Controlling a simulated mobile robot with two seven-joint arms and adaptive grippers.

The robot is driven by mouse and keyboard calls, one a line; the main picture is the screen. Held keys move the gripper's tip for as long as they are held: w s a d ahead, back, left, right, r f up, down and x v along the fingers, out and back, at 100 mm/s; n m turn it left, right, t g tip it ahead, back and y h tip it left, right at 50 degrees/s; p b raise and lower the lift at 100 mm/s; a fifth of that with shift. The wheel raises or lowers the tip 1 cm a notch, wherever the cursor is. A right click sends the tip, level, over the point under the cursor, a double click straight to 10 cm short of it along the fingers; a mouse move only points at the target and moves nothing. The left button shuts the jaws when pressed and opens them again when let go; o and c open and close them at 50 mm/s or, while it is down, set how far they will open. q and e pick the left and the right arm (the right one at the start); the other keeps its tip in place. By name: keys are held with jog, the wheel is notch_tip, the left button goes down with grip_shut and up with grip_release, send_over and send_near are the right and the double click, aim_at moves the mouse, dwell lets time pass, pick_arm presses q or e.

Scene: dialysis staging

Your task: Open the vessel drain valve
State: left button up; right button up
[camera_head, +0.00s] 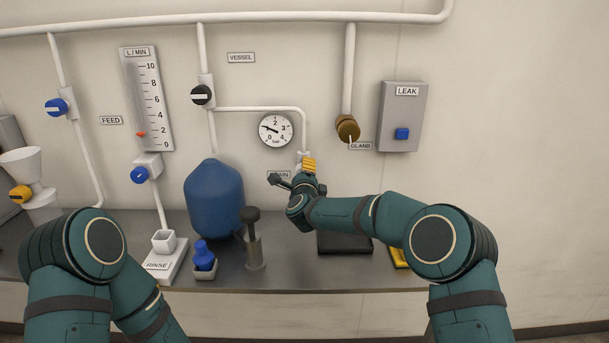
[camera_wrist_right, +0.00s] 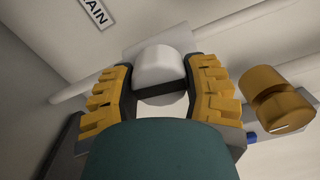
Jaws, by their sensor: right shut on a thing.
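The drain valve (camera_wrist_right: 158,66) shows in the right wrist view as a white rounded body with a dark bar across it, between the yellow-padded fingers. My right gripper (camera_wrist_right: 164,88) is shut on it, with one finger on each side. In the head view my right gripper (camera_head: 308,165) is at the lower end of the white pipe below the gauge, and it hides most of the valve. The DRAIN label (camera_head: 279,175) is partly covered by my right arm. My left arm is at the lower left; its gripper is not in view.
A pressure gauge (camera_head: 275,130) is just above left, its needle near 1. The brass gland fitting (camera_head: 347,128) and leak box (camera_head: 401,118) are to the right. The blue vessel (camera_head: 214,198) and a grey plunger-like post (camera_head: 253,240) stand left on the bench.

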jog(key=shift+n, duration=0.6)
jog(key=o, duration=1.2)
jog(key=shift+s, duration=0.1)
jog(key=s, duration=1.2)
